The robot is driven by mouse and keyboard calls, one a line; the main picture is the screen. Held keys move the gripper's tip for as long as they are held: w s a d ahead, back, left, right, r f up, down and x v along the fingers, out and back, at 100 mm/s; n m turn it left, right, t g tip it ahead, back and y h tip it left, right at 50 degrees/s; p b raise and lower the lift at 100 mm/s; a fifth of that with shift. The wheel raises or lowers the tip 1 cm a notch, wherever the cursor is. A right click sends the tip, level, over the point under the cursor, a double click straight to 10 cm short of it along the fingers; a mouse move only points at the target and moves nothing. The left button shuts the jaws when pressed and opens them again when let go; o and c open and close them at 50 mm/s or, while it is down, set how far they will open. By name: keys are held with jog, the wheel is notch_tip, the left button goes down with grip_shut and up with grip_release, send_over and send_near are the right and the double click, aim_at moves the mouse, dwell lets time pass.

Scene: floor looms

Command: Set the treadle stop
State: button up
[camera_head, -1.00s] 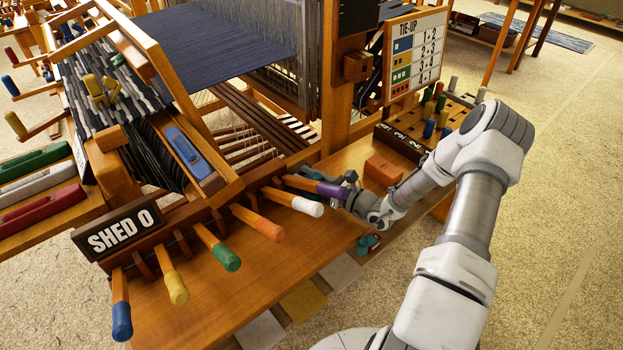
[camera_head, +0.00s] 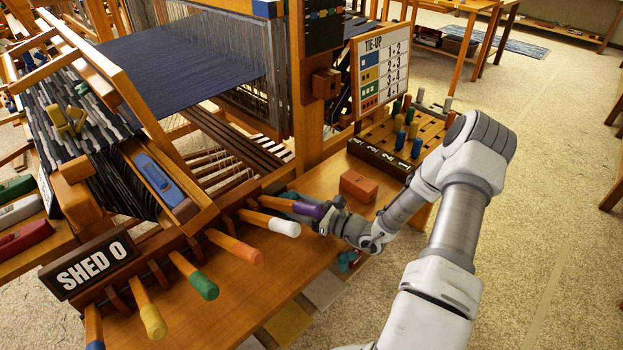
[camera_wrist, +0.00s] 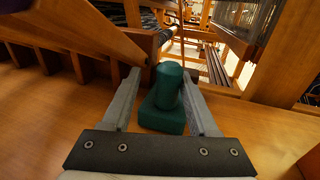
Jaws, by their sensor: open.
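A dark teal block with an upright round knob, which looks like the treadle stop (camera_wrist: 168,92), stands on the wooden bench in the wrist view. My gripper (camera_wrist: 163,75) is open, with one finger on each side of the knob; I cannot tell whether either finger touches it. In the head view my gripper (camera_head: 328,214) is low over the bench by the purple-tipped lever (camera_head: 308,209), which partly covers its fingers. A bit of teal (camera_head: 292,196) shows behind that lever, probably the same block.
Levers with white (camera_head: 286,228), orange (camera_head: 250,257), green (camera_head: 204,286) and yellow (camera_head: 153,321) tips stick out from the bench's rack. An orange-red block (camera_head: 358,186) and a peg board (camera_head: 432,143) lie to the right. A wooden post and loom frame stand behind.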

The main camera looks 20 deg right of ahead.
jog(key=s, duration=0.2)
jog(key=s+d, duration=0.1)
jog(key=s, duration=0.1)
jog(key=s+d, duration=0.1)
jog(key=s, duration=0.1)
jog(key=shift+s+d+b, duration=0.2)
jog(key=shift+s+b, duration=0.15)
jog(key=shift+s, duration=0.05)
jog(key=p+v, duration=0.3)
jog(key=v, duration=1.4)
jog(key=w+a+r+n+g+p, duration=0.1)
jog(key=a+r+n+g+p, duration=0.1)
jog(key=a+r+n+g, duration=0.2)
jog(key=w+a+r+n+g+p, duration=0.2)
jog(key=a+r+n+g, duration=0.2)
jog(key=r, duration=0.6)
jog(key=w+a+r+n+g+h+p, duration=0.1)
jog(key=a+r+n+g+p, duration=0.1)
jog(key=a+r+n+g, duration=0.2)
jog(key=shift+w+a+r+n+g+p, duration=0.1)
jog(key=shift+r+n+g, duration=0.05)
jog(key=shift+r+n, duration=0.35)
jog(key=shift+w+a+r+n+g+p, duration=0.1)
jog(key=shift+r+n+g+p, duration=0.15)
jog(key=shift+r, duration=0.35)
jog(key=shift+a+r+n+g, duration=0.1)
jog(key=shift+r+n, duration=0.35)
jog(key=shift+r, duration=0.1)
jog(key=shift+a+r+n+h, duration=0.3)
jog(key=shift+r, duration=0.25)
